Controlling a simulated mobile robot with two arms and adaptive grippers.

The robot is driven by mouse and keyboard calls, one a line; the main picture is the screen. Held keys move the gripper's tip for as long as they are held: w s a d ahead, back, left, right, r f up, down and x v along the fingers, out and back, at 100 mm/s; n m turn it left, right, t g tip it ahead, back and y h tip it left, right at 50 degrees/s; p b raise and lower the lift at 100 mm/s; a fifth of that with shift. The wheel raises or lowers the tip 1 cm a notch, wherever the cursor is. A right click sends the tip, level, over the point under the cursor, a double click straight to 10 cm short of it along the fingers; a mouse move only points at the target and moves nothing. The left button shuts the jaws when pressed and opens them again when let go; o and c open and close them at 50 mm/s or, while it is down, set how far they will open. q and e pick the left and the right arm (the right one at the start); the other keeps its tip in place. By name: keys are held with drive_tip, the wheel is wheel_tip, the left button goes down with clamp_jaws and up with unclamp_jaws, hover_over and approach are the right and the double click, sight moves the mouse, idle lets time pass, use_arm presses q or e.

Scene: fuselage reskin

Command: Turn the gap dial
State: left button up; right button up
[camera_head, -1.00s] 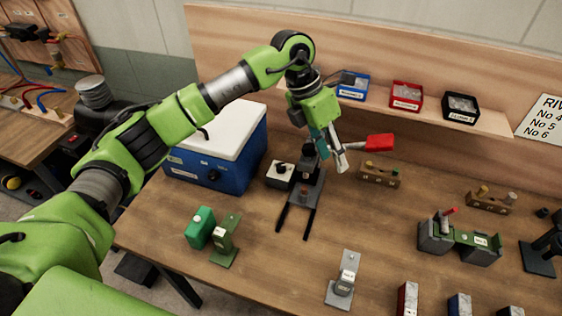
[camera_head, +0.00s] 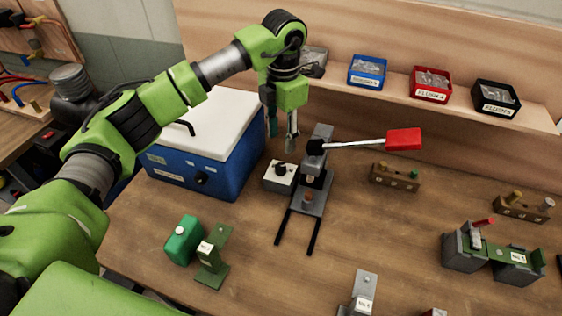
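The dial (camera_head: 281,168) is a black knob on top of a small white box, seen at the left side of a dark press (camera_head: 317,193). The press has a long lever with a red handle (camera_head: 404,139) pointing right. My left gripper (camera_head: 286,145) points down above and slightly behind the dial, close to the press's top, apart from the knob. No object shows in it. Its fingers are seen partly edge-on, so their opening is unclear. My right gripper is out of view.
A blue cooler (camera_head: 222,165) with a white lid stands close left of the dial. A green block (camera_head: 184,241) and a green bracket (camera_head: 213,258) are in front. Bins (camera_head: 366,72) line the shelf behind.

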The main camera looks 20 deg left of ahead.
sight(281, 166)
use_arm(q)
wheel_tip(281, 166, down, 4)
drive_tip(key=shift+s+r+p, duration=0.1)
drive_tip(key=shift+r+p, duration=0.1)
drive_tip(key=shift+p, duration=0.4)
drive_tip(key=f+p, duration=0.1)
drive_tip(key=f, duration=0.5)
drive_tip(key=shift+w+a+p, duration=0.15)
drive_tip(key=shift+w+p, duration=0.05)
drive_tip(key=shift+p, duration=0.15)
drive_tip(key=shift+f, duration=0.65)
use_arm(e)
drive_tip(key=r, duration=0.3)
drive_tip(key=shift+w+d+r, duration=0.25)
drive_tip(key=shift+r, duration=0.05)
use_arm(q)
clamp_jaws()
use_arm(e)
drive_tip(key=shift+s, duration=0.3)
